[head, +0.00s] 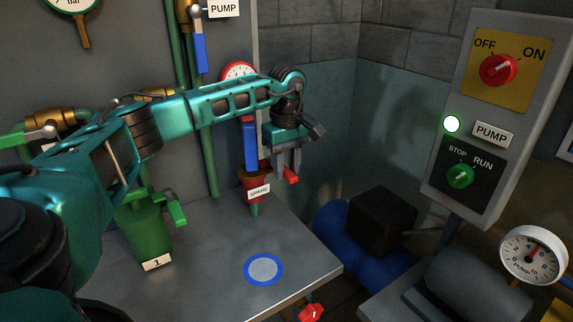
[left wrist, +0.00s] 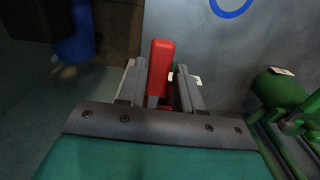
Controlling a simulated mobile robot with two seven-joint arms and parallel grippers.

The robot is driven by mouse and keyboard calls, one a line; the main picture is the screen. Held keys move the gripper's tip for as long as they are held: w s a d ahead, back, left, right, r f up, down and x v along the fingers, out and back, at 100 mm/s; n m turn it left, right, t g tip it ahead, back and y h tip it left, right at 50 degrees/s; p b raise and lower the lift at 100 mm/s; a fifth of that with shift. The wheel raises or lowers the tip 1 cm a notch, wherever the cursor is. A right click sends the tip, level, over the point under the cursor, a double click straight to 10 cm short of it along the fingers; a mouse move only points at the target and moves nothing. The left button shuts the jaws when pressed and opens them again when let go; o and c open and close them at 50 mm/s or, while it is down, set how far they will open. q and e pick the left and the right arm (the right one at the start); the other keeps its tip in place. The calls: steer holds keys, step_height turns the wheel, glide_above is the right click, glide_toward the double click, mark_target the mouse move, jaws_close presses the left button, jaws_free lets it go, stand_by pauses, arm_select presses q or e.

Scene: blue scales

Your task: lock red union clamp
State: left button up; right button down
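The red union clamp (head: 254,184) sits around the pipe at the back of the bench, above a white tag. Its red lever (head: 291,176) sticks out to the right, and in the left wrist view the lever (left wrist: 159,67) stands between my fingers. My left gripper (head: 287,165) points down at the lever. In the left wrist view my left gripper (left wrist: 160,88) has one finger on each side of the lever, with a narrow gap on the right side, so it looks open around it. The clamp body is mostly hidden in the wrist view. My right gripper is not in view.
A blue valve handle (head: 250,147) is just above the clamp. A green union (head: 145,232) tagged 1 stands left on the bench (head: 210,265). A blue ring (head: 263,269) marks bare bench in front. A pump switch box (head: 492,110) hangs right.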

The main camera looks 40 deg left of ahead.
mark_target(287, 171)
arm_select(q)
steer(key=shift+o, duration=1.3)
step_height(287, 171, up, 13)
steer(key=shift+p, duration=0.35)
steer(key=shift+f, duration=0.1)
